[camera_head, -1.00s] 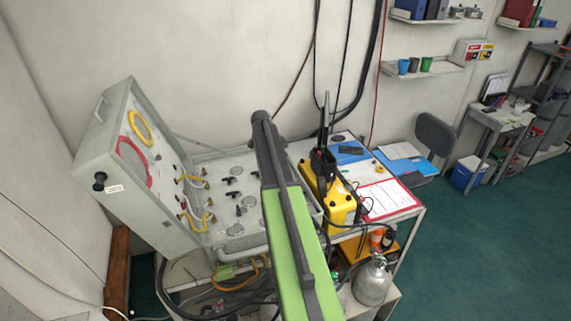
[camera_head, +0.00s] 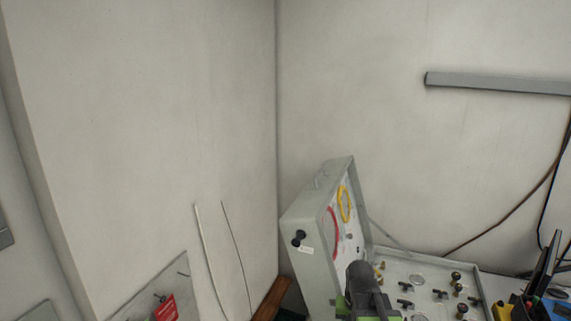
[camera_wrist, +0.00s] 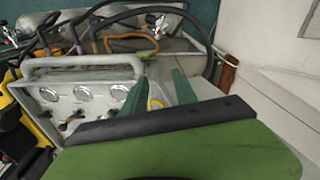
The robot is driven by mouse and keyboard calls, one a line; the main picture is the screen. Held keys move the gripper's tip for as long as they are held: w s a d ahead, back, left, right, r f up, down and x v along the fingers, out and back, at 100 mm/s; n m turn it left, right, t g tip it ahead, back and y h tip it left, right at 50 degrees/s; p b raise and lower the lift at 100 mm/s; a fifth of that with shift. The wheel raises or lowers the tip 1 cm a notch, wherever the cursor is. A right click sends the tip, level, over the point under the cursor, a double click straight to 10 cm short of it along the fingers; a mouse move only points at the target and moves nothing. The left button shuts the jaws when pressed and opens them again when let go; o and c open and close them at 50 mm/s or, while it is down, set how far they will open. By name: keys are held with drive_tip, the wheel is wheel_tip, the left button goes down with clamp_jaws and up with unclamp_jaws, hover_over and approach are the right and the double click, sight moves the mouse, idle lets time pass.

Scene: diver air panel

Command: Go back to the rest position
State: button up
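My gripper (camera_wrist: 161,76) shows in the wrist view as two green fingers standing apart, with nothing held between them. The grey air panel case (camera_wrist: 45,75) lies beyond the fingers, with several round white gauges, a grey handle bar and part of a yellow ring in view. In the head view the same case (camera_head: 310,230) stands open at the bottom right, its raised lid carrying a red and a yellow ring. The dark end of one of my arm links covers part of it. My gripper's fingers cannot be made out in the head view.
A brown wooden post (camera_head: 272,299) stands left of the case. A grey board with a red tag (camera_head: 166,309) is at the bottom left. Black and orange hoses (camera_wrist: 130,43) lie beyond the case. A grey wall rail (camera_head: 500,83) is at the upper right.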

drive_tip(key=s+a+n, duration=0.2)
drive_tip(key=s+a, duration=0.1)
drive_tip(key=a, duration=0.1)
wheel_tip(320, 180, down, 22)
drive_tip(key=s+b, duration=0.1)
drive_tip(key=b, duration=2.1)
drive_tip(key=shift+s+d+f+g, duration=0.15)
drive_tip(key=shift+s+g, duration=0.15)
drive_tip(key=shift+s, duration=0.05)
drive_tip(key=shift+d, duration=0.1)
